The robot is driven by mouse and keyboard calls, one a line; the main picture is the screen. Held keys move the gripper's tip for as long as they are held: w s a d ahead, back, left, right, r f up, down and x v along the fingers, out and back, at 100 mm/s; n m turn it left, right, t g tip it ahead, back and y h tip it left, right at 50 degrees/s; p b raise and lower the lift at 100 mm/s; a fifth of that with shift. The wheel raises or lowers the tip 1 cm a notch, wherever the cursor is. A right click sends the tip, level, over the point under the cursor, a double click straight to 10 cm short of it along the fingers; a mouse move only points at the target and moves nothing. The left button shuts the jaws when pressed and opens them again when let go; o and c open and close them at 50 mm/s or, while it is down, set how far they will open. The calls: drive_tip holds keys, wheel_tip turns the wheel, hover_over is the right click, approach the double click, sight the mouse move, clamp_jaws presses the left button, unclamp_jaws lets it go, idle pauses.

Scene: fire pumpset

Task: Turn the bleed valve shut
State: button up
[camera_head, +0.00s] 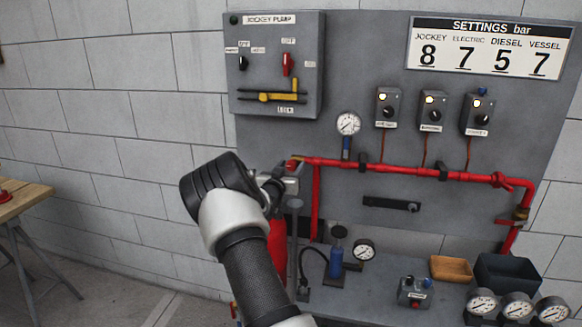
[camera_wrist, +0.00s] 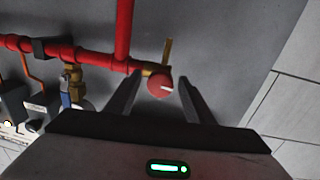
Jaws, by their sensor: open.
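The bleed valve's round red knob (camera_wrist: 160,86), with a pale mark on its face, sits on a brass fitting at the end of the red pipe in the wrist view. In the head view, a small part of the knob (camera_head: 291,163) shows at the pipe's left end. My gripper (camera_wrist: 158,96) is open, its fingers apart on either side of the knob in the picture. I cannot tell whether they touch it or how deep they reach. In the head view my gripper (camera_head: 281,183) is at the pipe's left end, partly hiding the valve.
The red pipe (camera_head: 400,170) runs right along the grey panel. A pressure gauge (camera_head: 348,123) on a blue-handled fitting stands just right of the valve. The jockey pump box (camera_head: 277,65) is above. The bench below holds gauges, a wooden tray (camera_head: 451,269) and a dark bin (camera_head: 508,272).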

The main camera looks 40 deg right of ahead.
drive_tip(key=shift+w+d, duration=0.1)
drive_tip(key=shift+d, duration=0.05)
drive_tip(key=c, duration=1)
